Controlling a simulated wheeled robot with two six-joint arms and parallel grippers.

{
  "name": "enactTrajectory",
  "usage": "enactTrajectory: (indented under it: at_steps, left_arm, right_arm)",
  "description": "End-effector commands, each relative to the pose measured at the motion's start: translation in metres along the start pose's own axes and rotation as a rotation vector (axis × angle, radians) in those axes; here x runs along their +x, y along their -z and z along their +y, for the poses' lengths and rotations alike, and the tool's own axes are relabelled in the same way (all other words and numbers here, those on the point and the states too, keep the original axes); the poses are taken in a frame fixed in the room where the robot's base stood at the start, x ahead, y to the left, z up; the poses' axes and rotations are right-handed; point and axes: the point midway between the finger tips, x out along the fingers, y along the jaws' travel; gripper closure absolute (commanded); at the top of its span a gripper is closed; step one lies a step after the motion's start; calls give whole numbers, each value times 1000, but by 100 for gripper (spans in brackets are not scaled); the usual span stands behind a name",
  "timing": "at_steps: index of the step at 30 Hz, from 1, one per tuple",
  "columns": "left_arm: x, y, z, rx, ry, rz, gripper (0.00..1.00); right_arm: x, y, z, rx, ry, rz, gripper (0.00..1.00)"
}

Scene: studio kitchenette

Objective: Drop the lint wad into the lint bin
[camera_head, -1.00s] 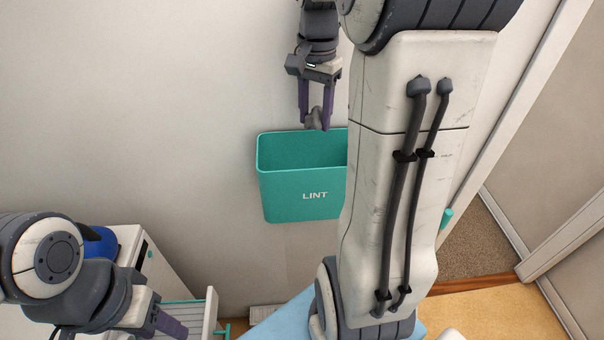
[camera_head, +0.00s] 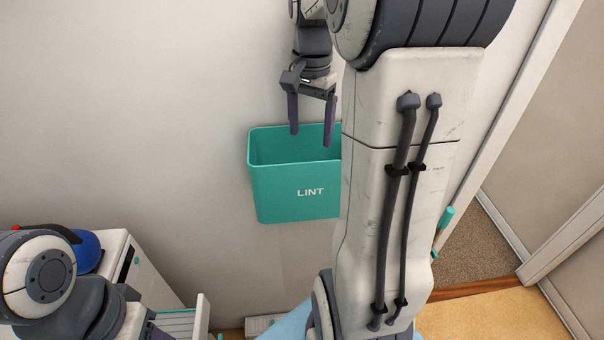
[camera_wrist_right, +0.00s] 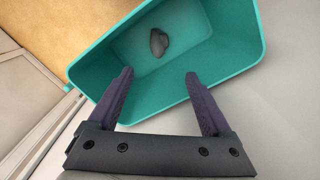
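The teal lint bin (camera_head: 290,197), marked LINT, is on the wall in the head view, its right side hidden behind my right arm. It also shows in the right wrist view (camera_wrist_right: 215,78). The grey lint wad (camera_wrist_right: 158,42) is inside the bin in the right wrist view, apart from the fingers; whether it is still falling or at rest I cannot tell. My right gripper (camera_head: 312,138) is open and empty above the bin's opening; its fingers show in the wrist view (camera_wrist_right: 160,85). My left gripper (camera_head: 150,332) is at the lower left, mostly cut off by the frame edge.
A white cabinet (camera_head: 150,272) with an open drawer (camera_head: 200,318) stands at the lower left, with a blue object (camera_head: 87,252) on it. A door frame (camera_head: 520,130) is at the right. The wall left of the bin is bare.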

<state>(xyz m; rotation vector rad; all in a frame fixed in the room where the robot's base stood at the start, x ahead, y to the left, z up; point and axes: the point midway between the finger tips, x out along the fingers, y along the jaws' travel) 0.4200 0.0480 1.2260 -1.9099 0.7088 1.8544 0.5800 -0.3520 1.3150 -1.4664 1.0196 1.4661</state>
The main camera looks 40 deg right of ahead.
Motion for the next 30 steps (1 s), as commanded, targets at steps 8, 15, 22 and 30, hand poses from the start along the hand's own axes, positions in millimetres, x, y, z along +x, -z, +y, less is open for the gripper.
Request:
enactTrajectory:
  at_steps: [8,15,22,30]
  left_arm:
    - [2,0,0,0,0,0,50]
    - [9,0,-1,-1,0,0,50]
    - [12,-1,-1,-2,0,0,50]
    - [12,-1,-1,-2,0,0,50]
  right_arm:
    - [-6,0,0,0,1,1,16]
    - [-48,1,-1,0,4,5,16]
    - [-89,1,-1,0,2,2,16]
    - [-105,0,0,0,-1,-1,16]
